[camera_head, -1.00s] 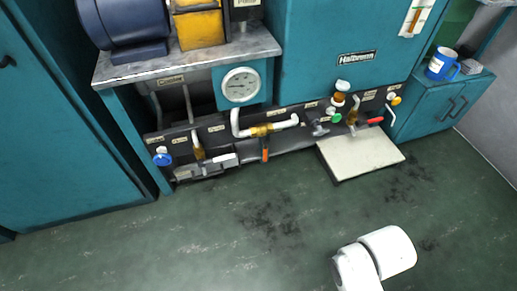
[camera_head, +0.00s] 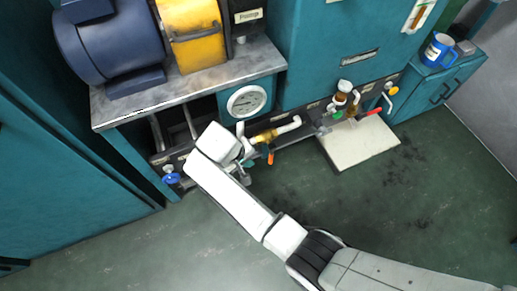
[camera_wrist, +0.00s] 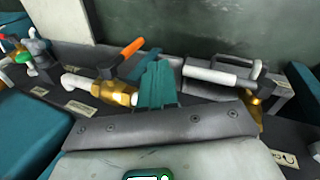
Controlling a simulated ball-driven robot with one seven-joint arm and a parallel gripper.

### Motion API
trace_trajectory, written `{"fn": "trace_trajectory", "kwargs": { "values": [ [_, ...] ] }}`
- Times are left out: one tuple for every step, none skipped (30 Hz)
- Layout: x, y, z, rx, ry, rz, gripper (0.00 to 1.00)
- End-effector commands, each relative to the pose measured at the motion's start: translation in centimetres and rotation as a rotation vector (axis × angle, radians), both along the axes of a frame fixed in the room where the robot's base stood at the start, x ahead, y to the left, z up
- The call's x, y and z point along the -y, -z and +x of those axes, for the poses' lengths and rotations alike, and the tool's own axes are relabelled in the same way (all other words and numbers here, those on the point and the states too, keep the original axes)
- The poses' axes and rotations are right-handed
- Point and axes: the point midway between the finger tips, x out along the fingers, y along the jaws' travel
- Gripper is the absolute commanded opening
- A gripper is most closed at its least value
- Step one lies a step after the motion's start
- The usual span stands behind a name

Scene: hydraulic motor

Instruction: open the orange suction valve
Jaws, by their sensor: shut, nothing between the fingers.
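The orange valve handle (camera_head: 271,157) sticks out below a brass valve body (camera_head: 266,136) on a white pipe, roughly crosswise to that pipe. In the wrist view the orange handle (camera_wrist: 130,50) rises from the brass body (camera_wrist: 118,92), just left of my teal fingers. My gripper (camera_wrist: 155,75) is shut and empty, its fingers beside the handle; I cannot tell whether they touch it. In the head view my gripper (camera_head: 248,172) is small, left of and slightly below the handle, partly hidden by my white wrist.
A round gauge (camera_head: 248,101) sits above the valve. A lever with a red grip (camera_head: 368,112) and a pale floor plate (camera_head: 360,145) are to the right. A blue knob (camera_head: 171,179) is at left. In the wrist view a grey-white cylinder (camera_wrist: 210,75) lies right of my fingers.

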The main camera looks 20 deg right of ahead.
Motion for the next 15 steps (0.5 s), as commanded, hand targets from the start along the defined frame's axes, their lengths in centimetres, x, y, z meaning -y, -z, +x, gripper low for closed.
{"fn": "trace_trajectory", "kwargs": {
  "values": [
    [-0.39, -0.31, 0.28, 0.0, -0.006, -0.005, 0.0],
    [-0.52, -0.36, 0.37, 0.0, -0.007, -0.007, 0.0],
    [-0.61, -0.39, 0.46, 0.001, -0.009, -0.01, 0.0],
    [-0.66, -0.4, 0.51, 0.001, -0.009, -0.011, 0.0],
    [-0.68, -0.39, 0.52, 0.001, -0.009, -0.011, 0.0],
    [-0.68, -0.38, 0.53, 0.001, -0.009, -0.012, 0.0],
    [-0.67, -0.37, 0.53, 0.001, -0.009, -0.012, 0.0],
    [-0.67, -0.36, 0.52, 0.001, -0.009, -0.011, 0.0],
    [-0.66, -0.37, 0.53, 0.001, -0.009, -0.011, 0.0],
    [-0.66, -0.37, 0.53, 0.001, -0.009, -0.011, 0.0],
    [-0.66, -0.37, 0.52, 0.001, -0.009, -0.011, 0.0],
    [-0.65, -0.37, 0.52, 0.001, -0.009, -0.011, 0.0],
    [-0.64, -0.33, 0.52, 0.001, -0.009, -0.011, 0.0],
    [-0.61, -0.25, 0.51, 0.001, -0.009, -0.011, 0.0],
    [-0.56, -0.08, 0.52, 0.001, -0.008, -0.011, 0.0]
  ]
}}
